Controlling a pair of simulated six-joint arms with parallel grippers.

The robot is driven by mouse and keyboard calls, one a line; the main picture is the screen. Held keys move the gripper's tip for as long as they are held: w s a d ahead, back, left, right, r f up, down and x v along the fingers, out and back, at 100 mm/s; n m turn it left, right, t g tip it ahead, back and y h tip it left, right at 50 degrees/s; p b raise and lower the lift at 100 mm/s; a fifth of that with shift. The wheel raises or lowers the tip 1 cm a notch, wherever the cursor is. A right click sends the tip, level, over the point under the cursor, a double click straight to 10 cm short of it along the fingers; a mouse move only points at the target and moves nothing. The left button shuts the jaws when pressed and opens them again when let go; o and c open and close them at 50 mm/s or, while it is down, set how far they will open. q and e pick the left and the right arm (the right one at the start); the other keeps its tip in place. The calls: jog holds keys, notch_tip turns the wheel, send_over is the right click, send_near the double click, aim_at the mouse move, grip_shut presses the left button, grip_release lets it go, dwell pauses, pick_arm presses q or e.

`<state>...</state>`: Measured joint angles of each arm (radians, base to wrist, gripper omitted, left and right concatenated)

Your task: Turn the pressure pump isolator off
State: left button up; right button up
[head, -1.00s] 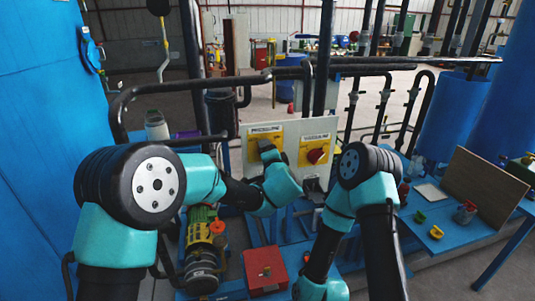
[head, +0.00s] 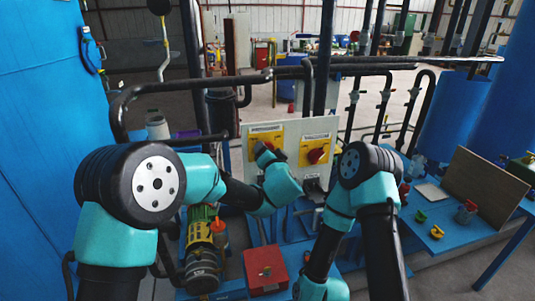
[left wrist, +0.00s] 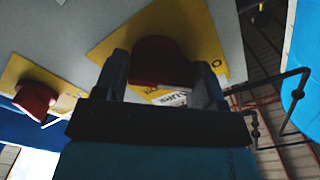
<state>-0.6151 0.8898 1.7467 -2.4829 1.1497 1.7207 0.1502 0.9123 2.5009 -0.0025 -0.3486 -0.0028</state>
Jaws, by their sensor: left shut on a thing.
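The grey control panel (head: 290,128) carries two yellow isolator plates with red knobs. The left plate (head: 265,130) is largely covered by my left gripper (head: 265,153). In the left wrist view, its red knob (left wrist: 160,62) sits between the two fingers of my left gripper (left wrist: 165,82), which is shut on it. The right isolator (head: 318,156) is uncovered, and its red knob also shows in the left wrist view (left wrist: 35,100). The labels are too small to read surely. My right arm bends downward at the right; its gripper is out of view.
A red box (head: 265,270) and a green-yellow pump (head: 203,250) stand below the panel. Black pipes (head: 190,82) run behind and above it. A blue table (head: 455,240) with small parts is at the right. A large blue tank (head: 45,120) fills the left.

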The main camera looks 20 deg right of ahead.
pick_arm(q)
jog(key=shift+r, duration=0.15)
jog(key=o, duration=0.9)
jog(key=s, duration=1.7)
jog(key=shift+s+a, duration=0.2)
jog(key=shift+a, duration=0.05)
